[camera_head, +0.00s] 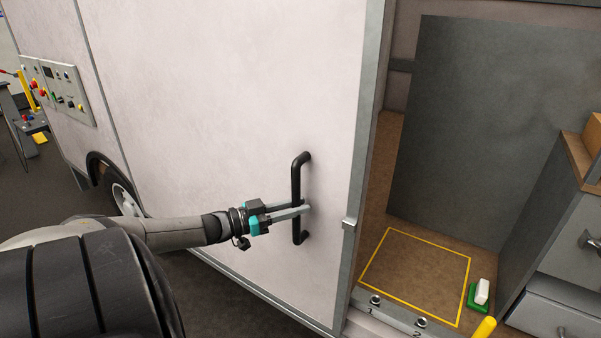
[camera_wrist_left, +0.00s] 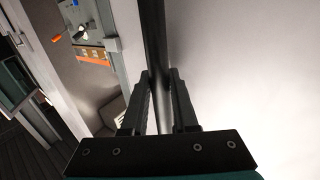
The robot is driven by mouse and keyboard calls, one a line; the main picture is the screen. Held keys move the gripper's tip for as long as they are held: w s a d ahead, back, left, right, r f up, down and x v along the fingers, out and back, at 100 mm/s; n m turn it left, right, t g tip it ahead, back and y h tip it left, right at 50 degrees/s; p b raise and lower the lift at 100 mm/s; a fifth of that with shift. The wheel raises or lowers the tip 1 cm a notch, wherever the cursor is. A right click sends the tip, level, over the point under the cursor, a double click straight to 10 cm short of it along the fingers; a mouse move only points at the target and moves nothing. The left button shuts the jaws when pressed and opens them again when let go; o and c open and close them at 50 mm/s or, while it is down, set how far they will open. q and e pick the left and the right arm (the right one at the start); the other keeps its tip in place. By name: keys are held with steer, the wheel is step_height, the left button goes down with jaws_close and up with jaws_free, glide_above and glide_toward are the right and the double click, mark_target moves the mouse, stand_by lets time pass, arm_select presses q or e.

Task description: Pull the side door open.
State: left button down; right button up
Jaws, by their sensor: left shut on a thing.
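The side door (camera_head: 225,90) is a large pale panel on the side of a vehicle. A doorway shows to its right, with the inside visible. A black vertical bar handle (camera_head: 297,172) is fixed near the door's right edge. My left gripper (camera_head: 303,209) is shut on this handle at its lower half. In the left wrist view the dark handle bar (camera_wrist_left: 154,40) runs between the two fingers of my left gripper (camera_wrist_left: 160,78), and the pale door surface (camera_wrist_left: 245,60) lies to the right. My right gripper is not in view.
Inside the doorway is a brown floor (camera_head: 415,270) with a yellow outlined square. A green-and-white block (camera_head: 479,294) sits beside it. Grey drawers (camera_head: 560,300) stand at the right. A control panel (camera_head: 58,90) and a wheel (camera_head: 122,195) are at the left.

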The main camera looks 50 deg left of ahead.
arm_select(q)
steer(key=shift+a+r, duration=0.1)
steer(key=c, duration=1)
jaws_free()
steer(key=p+v, duration=0.2)
steer(key=v, duration=1.3)
steer(key=shift+s, duration=0.1)
